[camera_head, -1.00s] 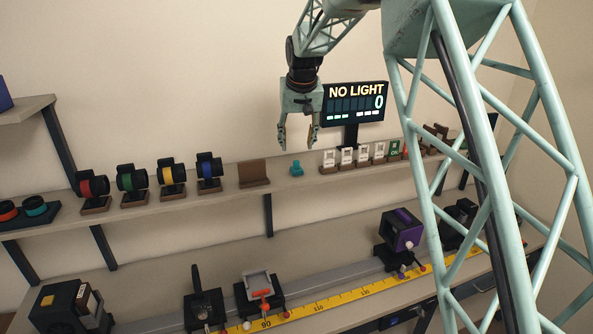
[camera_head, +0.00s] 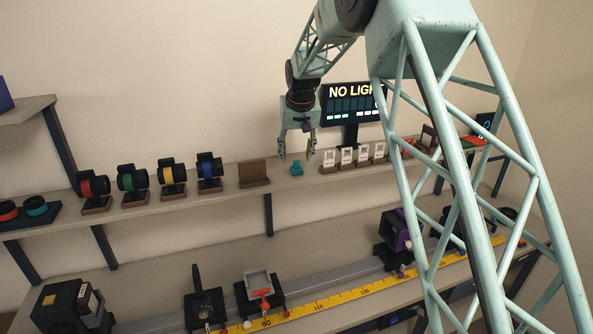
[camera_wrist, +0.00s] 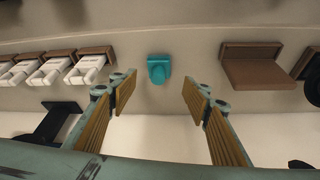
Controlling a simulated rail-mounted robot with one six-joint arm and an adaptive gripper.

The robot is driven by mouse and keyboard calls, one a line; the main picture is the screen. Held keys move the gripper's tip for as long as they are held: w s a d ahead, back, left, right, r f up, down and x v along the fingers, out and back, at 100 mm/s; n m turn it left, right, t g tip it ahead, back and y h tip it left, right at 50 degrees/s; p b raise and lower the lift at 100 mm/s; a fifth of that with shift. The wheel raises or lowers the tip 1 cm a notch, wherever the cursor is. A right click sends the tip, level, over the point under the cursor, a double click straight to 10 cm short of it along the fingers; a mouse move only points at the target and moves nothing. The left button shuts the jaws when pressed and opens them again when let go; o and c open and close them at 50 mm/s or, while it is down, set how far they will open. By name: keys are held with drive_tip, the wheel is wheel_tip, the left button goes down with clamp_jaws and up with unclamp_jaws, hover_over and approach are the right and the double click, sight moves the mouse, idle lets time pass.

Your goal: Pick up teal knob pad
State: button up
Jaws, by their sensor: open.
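The teal knob pad (camera_head: 297,168) is a small teal piece on the upper shelf, between a brown stand and a row of white-fronted holders. In the wrist view the teal knob pad (camera_wrist: 158,69) lies centred beyond the fingertips, with nothing between it and the fingers. My gripper (camera_head: 297,156) is open and empty, its fingers pointing down just above and around the pad's position in the head view. In the wrist view my gripper (camera_wrist: 160,94) shows two tan-padded fingers spread wide, one on each side of the pad's line. I cannot tell the exact gap to the pad.
The brown stand (camera_head: 254,173) is left of the pad. White-fronted holders (camera_head: 346,157) stand close on its right. A display screen (camera_head: 350,103) reading "NO LIGHT" rises behind. Lenses in holders (camera_head: 172,178) line the shelf further left. Bare shelf surrounds the pad.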

sight(296, 161)
drive_tip(key=shift+f, duration=0.1)
drive_tip(key=shift+d+p+x, duration=0.2)
drive_tip(key=shift+p+x, duration=0.35)
drive_tip(key=shift+x, duration=2)
drive_tip(key=shift+c, duration=0.5)
drive_tip(key=shift+a, duration=0.1)
drive_tip(key=c, duration=0.8)
